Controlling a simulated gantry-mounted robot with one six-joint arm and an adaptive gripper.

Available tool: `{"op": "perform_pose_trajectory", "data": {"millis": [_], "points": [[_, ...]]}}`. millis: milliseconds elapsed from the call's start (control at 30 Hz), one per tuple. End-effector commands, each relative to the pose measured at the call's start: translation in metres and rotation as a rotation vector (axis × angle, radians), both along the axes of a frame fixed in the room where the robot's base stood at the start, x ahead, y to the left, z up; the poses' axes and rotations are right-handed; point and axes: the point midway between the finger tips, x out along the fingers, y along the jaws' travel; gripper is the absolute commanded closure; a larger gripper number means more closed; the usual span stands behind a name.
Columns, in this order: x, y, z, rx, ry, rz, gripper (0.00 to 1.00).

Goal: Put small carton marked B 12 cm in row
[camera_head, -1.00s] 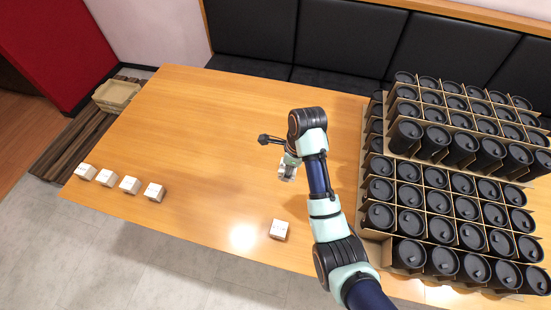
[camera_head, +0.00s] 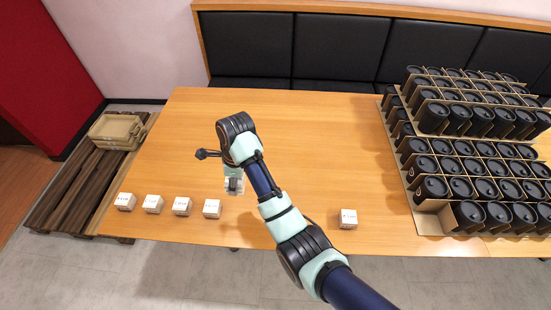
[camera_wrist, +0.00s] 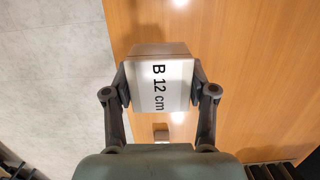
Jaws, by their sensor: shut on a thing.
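My gripper (camera_wrist: 161,92) is shut on a small white carton marked B 12 cm (camera_wrist: 158,87), with its pads on two opposite sides. The lettering runs down the wrist view. In the head view my gripper (camera_head: 234,187) is over the table, close behind and right of the right end of a row of several small white cartons (camera_head: 182,206). The row's rightmost carton (camera_head: 212,208) stands apart from the gripper. The held carton is hard to make out in the head view.
A lone small carton (camera_head: 348,218) stands on the table (camera_head: 300,120) to the right. Crates of black canisters (camera_head: 470,165) fill the table's right side. A beige tray (camera_head: 116,131) sits on a dark wooden pallet at left. The table behind the row is clear.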

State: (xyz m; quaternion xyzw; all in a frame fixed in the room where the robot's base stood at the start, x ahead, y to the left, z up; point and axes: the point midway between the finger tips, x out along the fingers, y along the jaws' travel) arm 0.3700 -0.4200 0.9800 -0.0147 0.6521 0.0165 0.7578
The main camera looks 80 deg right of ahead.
Motion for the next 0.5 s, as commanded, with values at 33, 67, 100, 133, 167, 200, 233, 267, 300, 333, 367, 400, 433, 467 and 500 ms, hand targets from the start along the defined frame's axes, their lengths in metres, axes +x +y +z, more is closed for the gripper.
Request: {"op": "perform_pose_trajectory", "data": {"millis": [33,67,100,133,167,200,233,267,300,333,367,400,433,467,500], "points": [[0.0,0.0,0.0,0.0,0.0,0.0,0.8],[0.0,0.0,0.0,0.0,0.0,0.0,0.8],[0.0,0.0,-0.002,0.0,0.0,0.0,0.8],[0.0,0.0,-0.004,0.001,0.0,0.0,0.8],[0.0,0.0,-0.009,0.001,0.001,0.001,0.8],[0.0,0.0,-0.017,0.001,0.001,0.001,0.8],[0.0,0.001,-0.026,0.003,0.002,0.001,0.8],[-0.001,0.001,-0.035,0.004,0.002,0.001,0.8],[-0.001,0.001,-0.049,0.004,0.003,0.001,0.8],[-0.001,0.001,-0.059,0.004,0.003,0.001,0.8],[-0.001,0.001,-0.069,0.004,0.003,0.001,0.8],[-0.001,0.001,-0.082,0.004,0.003,0.001,0.8],[-0.001,0.001,-0.092,0.004,0.002,0.001,0.8],[-0.001,0.001,-0.101,0.004,0.002,0.001,0.8],[-0.001,0.001,-0.114,0.003,0.002,0.0,0.8]]}}
